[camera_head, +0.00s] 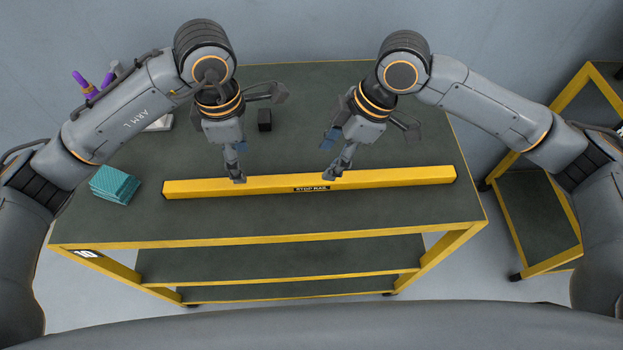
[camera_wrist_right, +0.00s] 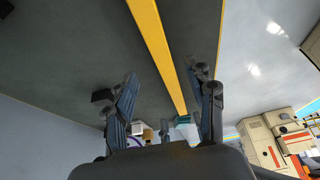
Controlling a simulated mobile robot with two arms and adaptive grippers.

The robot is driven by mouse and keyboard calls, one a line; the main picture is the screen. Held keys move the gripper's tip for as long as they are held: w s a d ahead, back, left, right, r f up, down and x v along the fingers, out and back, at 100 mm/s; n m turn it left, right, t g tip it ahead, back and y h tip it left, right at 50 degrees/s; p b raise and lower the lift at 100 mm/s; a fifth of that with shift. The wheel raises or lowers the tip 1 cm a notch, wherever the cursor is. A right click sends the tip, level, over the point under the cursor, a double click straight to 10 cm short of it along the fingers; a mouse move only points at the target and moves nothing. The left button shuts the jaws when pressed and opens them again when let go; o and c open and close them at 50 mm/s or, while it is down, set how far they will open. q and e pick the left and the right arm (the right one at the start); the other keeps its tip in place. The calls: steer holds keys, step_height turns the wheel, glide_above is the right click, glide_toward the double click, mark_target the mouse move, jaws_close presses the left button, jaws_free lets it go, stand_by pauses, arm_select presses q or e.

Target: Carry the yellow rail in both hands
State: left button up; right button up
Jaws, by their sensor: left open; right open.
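The long yellow rail (camera_head: 400,177) lies across the front part of the table top, with a black "STOP RAIL" label near its middle. My left gripper (camera_head: 239,164) is open and empty, with one finger overlapping the rail left of the label. My right gripper (camera_head: 330,158) is open, with one finger overlapping the rail just right of the label. In the right wrist view, the rail (camera_wrist_right: 150,30) runs between the spread fingers of my right gripper (camera_wrist_right: 168,105). Whether any finger touches the rail cannot be told.
The dark green table top (camera_head: 330,215) has yellow edges and shelves below. A stack of teal pads (camera_head: 115,185) lies at the left, near the rail's end. A small black block (camera_head: 264,120) stands behind the rail. A second yellow-framed cart (camera_head: 540,200) stands at the right.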

mark_target(313, 178)
arm_select(q)
step_height(313, 178, down, 8)
arm_select(e)
steer(key=x, duration=0.8)
arm_select(q)
jaws_close()
arm_select(e)
jaws_close()
arm_select(q)
steer(key=shift+r, duration=0.1)
